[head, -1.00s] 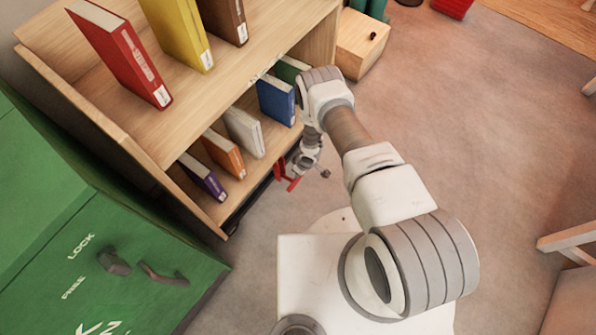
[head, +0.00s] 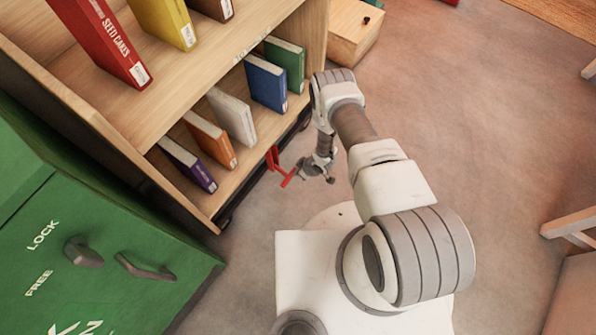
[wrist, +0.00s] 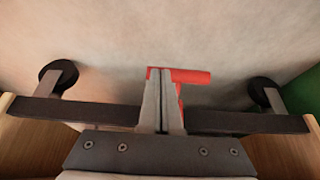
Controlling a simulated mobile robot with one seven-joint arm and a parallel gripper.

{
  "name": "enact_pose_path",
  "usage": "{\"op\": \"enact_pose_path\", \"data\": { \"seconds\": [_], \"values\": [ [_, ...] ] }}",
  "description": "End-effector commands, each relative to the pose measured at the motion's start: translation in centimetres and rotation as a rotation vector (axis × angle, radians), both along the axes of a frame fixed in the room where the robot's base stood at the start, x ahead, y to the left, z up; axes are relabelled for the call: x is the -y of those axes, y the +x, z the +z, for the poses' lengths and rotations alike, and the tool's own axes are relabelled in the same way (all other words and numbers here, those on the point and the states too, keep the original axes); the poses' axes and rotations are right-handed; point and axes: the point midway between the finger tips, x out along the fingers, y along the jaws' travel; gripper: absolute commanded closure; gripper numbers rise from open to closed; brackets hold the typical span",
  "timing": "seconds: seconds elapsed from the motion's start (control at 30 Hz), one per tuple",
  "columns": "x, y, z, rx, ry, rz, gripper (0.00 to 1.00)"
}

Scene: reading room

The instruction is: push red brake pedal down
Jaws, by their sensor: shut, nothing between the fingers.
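The red brake pedal (head: 285,173) is a small red bar on a bracket, low at the bottom edge of the wooden book cart (head: 177,104). My gripper (head: 311,172) is just right of it in the head view. In the wrist view my gripper (wrist: 160,76) is shut and empty. Its fingertips overlap the red pedal (wrist: 195,76), whose bar sticks out to their right. The fingers hide part of the pedal, and I cannot tell whether they touch it.
The wrist view shows the cart's dark lower rail (wrist: 245,122) and two black casters (wrist: 58,75). A green cabinet (head: 110,250) with LOCK and FREE markings stands at the left. Open floor (head: 450,120) lies to the right.

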Motion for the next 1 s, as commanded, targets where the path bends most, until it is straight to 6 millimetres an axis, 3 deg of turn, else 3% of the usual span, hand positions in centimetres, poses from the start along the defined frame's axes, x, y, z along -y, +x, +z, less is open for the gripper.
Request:
{"op": "enact_pose_path", "data": {
  "seconds": [0.73,1.0],
  "values": [
    [0.1,0.0,-0.8,-0.001,-0.002,0.000,1.00],
    [-0.3,0.4,0.4,0.000,-0.001,-0.001,1.00]
  ]
}}
